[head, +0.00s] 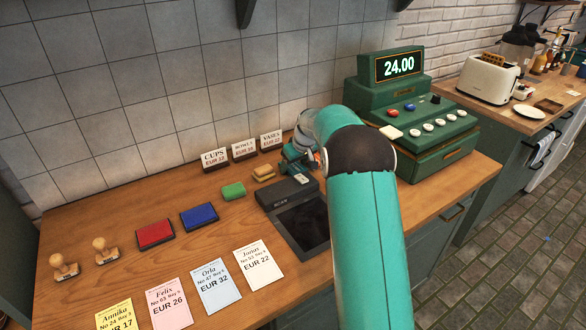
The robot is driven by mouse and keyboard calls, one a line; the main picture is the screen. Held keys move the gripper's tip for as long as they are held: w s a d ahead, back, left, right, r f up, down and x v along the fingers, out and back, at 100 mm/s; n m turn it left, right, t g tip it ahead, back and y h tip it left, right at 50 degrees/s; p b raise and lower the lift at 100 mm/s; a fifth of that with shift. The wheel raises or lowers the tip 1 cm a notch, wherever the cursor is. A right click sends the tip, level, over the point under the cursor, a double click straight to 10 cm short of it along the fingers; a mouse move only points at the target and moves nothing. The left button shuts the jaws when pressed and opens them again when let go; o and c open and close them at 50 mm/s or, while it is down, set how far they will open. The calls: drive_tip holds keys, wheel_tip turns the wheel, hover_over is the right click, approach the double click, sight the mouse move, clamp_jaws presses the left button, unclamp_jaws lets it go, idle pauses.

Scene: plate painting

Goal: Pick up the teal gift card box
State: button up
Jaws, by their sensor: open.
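My gripper (291,163) is small in the head view, at the end of my teal arm. It is open and low over the counter, just behind the scanner. A small teal shape shows right at the gripper; I cannot tell whether it is the teal gift card box or part of my gripper. No other clearly teal box shows. A bright green block (233,190) lies on the counter, left of the gripper. My arm hides part of the counter.
Yellow blocks (263,173) lie left of the gripper. A dark scanner (287,193) is in front. Price signs (243,149) stand behind. A green cash register (422,125) stands right. Red (155,233) and blue (199,216) ink pads, stamps (64,266) and several cards (216,285) lie left.

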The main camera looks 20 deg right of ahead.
drive_tip(key=shift+f, duration=0.1)
idle(0.3)
drive_tip(key=c, duration=0.7)
drive_tip(key=shift+c, duration=0.2)
